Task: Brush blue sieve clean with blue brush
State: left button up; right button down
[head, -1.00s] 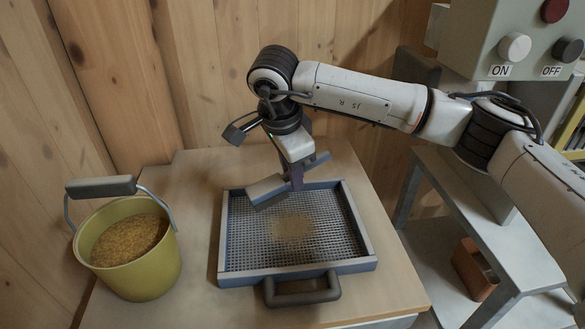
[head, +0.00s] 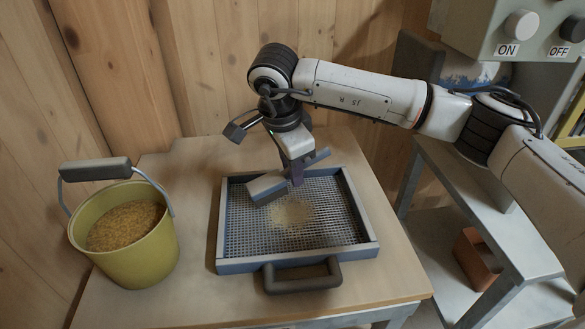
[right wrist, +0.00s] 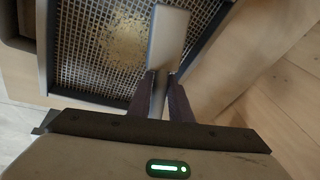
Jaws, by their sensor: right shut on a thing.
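The blue sieve (head: 224,238) lies flat on the wooden table, its dark handle (head: 302,277) toward the front edge. A patch of yellowish grain residue (head: 289,213) sits on the middle of its mesh, and it also shows in the right wrist view (right wrist: 124,38). My right gripper (head: 297,180) is shut on the brush (head: 268,188), a grey-blue block in this light. The brush is over the back part of the mesh, behind the residue. In the right wrist view the brush (right wrist: 168,40) sits between the fingers, beside the residue. Whether its bristles touch the mesh is hidden. My left gripper is out of view.
A yellow bucket (head: 150,256) full of grain stands left of the sieve with its handle raised. A control box with ON and OFF knobs (head: 521,24) is at upper right. A grey metal stand (head: 480,215) and a brown box (head: 478,258) are on the right.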

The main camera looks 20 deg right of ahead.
jog(key=shift+f+b, duration=0.45)
jog(key=shift+f, duration=0.2)
